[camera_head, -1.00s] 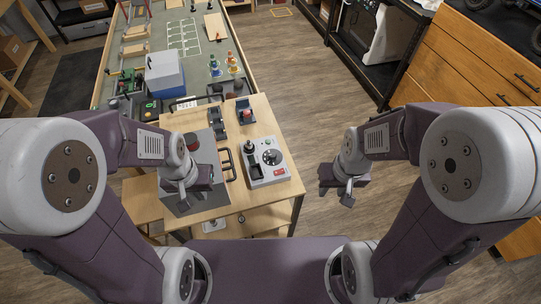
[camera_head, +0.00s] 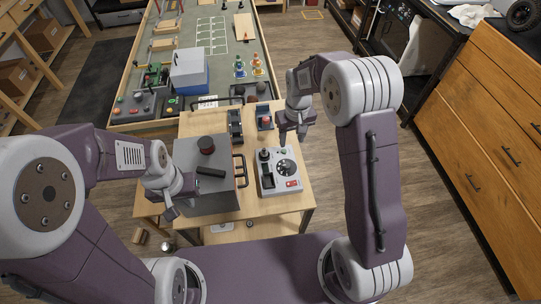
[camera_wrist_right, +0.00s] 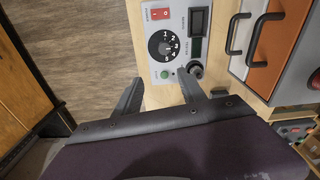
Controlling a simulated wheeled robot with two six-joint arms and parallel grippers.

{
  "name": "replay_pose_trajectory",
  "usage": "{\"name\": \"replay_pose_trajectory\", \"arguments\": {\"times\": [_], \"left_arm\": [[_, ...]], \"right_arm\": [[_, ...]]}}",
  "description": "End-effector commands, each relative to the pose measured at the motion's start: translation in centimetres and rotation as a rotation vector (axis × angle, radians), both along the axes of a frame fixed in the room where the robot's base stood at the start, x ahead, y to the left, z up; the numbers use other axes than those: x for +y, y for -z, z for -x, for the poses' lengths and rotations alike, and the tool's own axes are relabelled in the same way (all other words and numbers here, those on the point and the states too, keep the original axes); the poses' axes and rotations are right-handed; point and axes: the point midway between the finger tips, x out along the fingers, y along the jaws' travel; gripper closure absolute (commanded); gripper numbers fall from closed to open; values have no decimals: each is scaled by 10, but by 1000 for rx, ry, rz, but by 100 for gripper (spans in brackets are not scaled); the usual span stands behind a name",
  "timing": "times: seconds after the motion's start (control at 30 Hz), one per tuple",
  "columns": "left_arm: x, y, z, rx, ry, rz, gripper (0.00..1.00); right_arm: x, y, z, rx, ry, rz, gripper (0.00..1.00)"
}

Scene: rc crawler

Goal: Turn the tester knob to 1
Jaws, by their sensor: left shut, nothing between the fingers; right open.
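The tester (camera_head: 268,182) is a light grey box on the wooden bench, with a red switch, a small display and a green button. Its black round knob (camera_head: 285,167) shows in the right wrist view (camera_wrist_right: 163,48) with white numbers 1 to 5 around it. I cannot tell which number it points at. My right gripper (camera_head: 299,132) is open and empty, above the bench just behind the tester. In the right wrist view its fingertips (camera_wrist_right: 158,80) frame the tester's green-button end, apart from the knob. My left gripper (camera_head: 170,210) is shut and empty, left of the grey box.
A grey box (camera_head: 190,155) with a black handle and dark round top stands left of the tester. Small black and red holders (camera_head: 265,117) sit behind it. A black post (camera_wrist_right: 196,71) rises on the tester beside the right fingers. Wood floor lies open to the right.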

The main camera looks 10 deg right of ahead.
Motion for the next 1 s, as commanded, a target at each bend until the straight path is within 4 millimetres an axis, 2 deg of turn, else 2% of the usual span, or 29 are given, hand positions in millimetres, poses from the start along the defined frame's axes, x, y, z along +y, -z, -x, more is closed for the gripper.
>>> {"name": "replay_pose_trajectory", "arguments": {"times": [0.03,0.13,0.37,0.7,0.83,1.0], "left_arm": [[0,-4,0,0,0,0,100],[0,-5,0,0,0,0,100],[0,-7,0,0,0,0,100],[0,-22,0,0,0,0,100],[0,-24,0,0,0,0,100],[0,-23,0,0,0,0,100]], "right_arm": [[4,12,-1,23,-10,3,52],[9,31,8,70,-22,9,52],[10,43,11,80,-26,10,52],[10,108,12,79,-26,10,52],[10,121,11,76,-26,10,52],[10,125,11,75,-26,9,52]]}}
